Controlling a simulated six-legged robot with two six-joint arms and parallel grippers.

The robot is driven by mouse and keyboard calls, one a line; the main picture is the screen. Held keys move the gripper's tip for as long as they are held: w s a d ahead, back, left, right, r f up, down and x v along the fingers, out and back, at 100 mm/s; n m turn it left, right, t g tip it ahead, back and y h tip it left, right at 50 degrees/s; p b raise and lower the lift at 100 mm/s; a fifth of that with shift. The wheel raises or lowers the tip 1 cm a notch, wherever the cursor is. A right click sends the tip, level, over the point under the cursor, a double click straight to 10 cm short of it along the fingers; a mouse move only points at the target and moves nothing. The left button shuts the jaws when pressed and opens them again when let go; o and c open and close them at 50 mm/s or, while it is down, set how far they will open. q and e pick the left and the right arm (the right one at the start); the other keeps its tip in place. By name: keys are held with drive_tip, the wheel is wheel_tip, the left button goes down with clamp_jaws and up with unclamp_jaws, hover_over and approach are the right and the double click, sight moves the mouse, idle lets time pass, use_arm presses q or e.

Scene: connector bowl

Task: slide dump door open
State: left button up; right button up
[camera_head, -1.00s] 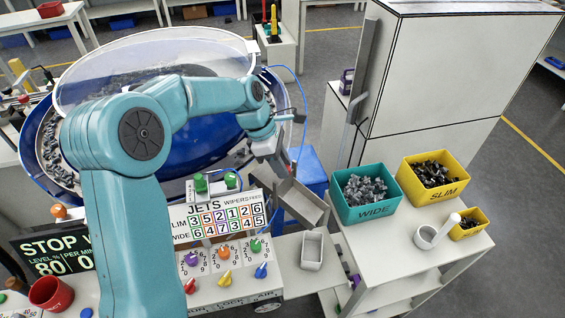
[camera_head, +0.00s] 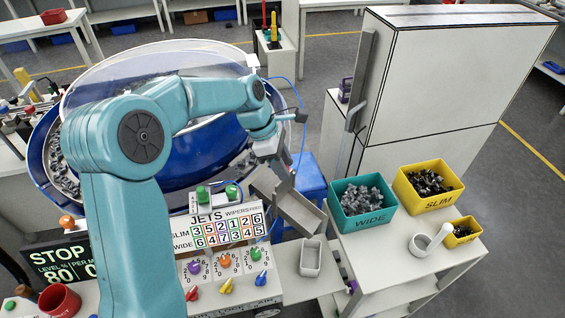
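My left arm reaches from the lower left across the front of the blue feeder bowl (camera_head: 205,150). My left gripper (camera_head: 284,172) points down at the bowl's right edge, just above the upper end of a grey sloping chute (camera_head: 298,212). The arm and gripper cover that part of the bowl, and I cannot make out the dump door there. The fingers are small and overlap grey parts behind them, so I cannot tell whether they are open, shut or touching anything. My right gripper is not in view.
A small grey bin (camera_head: 311,257) stands below the chute. A side table holds a teal WIDE bin (camera_head: 363,224), a yellow SLIM bin (camera_head: 437,204), a smaller yellow bin (camera_head: 464,237) and a white cup (camera_head: 424,249). The control panel (camera_head: 238,292) and a red cup (camera_head: 60,300) are in front.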

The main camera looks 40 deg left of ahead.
use_arm(q)
drive_tip(key=shift+s+a+r, duration=0.1)
drive_tip(key=shift+a+r, duration=0.3)
drive_tip(key=v, duration=1.5)
drive_tip(key=shift+r, duration=0.2)
drive_tip(key=shift+d, duration=0.2)
